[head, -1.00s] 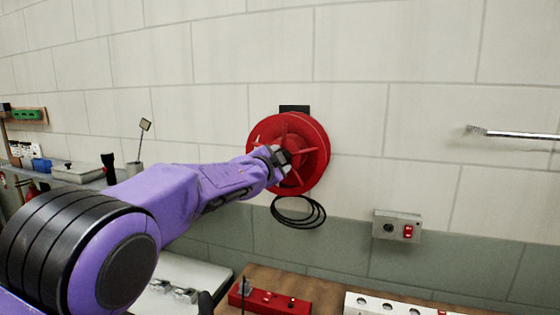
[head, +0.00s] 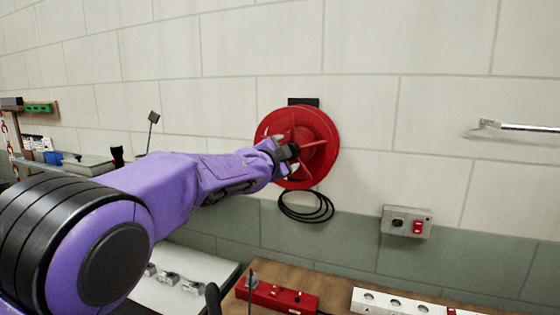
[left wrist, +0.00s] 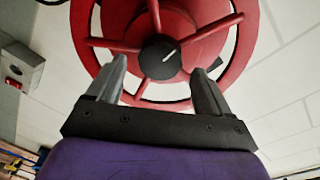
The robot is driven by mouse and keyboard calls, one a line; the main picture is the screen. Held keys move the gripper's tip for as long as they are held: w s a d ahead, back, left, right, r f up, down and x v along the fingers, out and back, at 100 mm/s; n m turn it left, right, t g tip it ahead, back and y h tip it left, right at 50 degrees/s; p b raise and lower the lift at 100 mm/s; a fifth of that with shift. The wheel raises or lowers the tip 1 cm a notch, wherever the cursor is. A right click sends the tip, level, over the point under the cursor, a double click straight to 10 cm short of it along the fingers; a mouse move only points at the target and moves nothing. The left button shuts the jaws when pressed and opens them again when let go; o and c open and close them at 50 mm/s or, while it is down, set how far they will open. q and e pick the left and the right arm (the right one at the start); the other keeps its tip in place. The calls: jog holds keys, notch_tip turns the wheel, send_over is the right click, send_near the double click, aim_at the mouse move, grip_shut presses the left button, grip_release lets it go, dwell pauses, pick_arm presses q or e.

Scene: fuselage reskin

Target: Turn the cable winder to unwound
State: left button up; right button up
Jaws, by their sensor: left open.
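The red cable winder (head: 318,135) is mounted on the wall near the middle of the head view. It has red spokes and a rim. In the left wrist view the winder (left wrist: 205,45) fills the upper middle, with a black hub knob (left wrist: 160,57) bearing a white mark. A loop of black cable (head: 306,207) hangs below the winder. My left gripper (head: 287,158) is at the front of the winder. In the left wrist view my left gripper (left wrist: 161,88) is open, its fingers apart below and either side of the knob. Whether it touches the winder I cannot tell. My right gripper is not in view.
A grey switch box (head: 407,221) with a red switch is on the wall to the right. A metal rod (head: 520,127) sticks in at the far right. Below are a red power strip (head: 277,295) and a white strip (head: 400,303) on a wooden bench.

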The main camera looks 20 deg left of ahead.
pick_arm(q)
jog(key=s+p, duration=0.1)
jog(key=s, duration=0.7)
jog(key=shift+s+a+r+p, duration=0.15)
jog(key=shift+s+a+p, duration=0.15)
jog(key=shift+s+a, duration=0.05)
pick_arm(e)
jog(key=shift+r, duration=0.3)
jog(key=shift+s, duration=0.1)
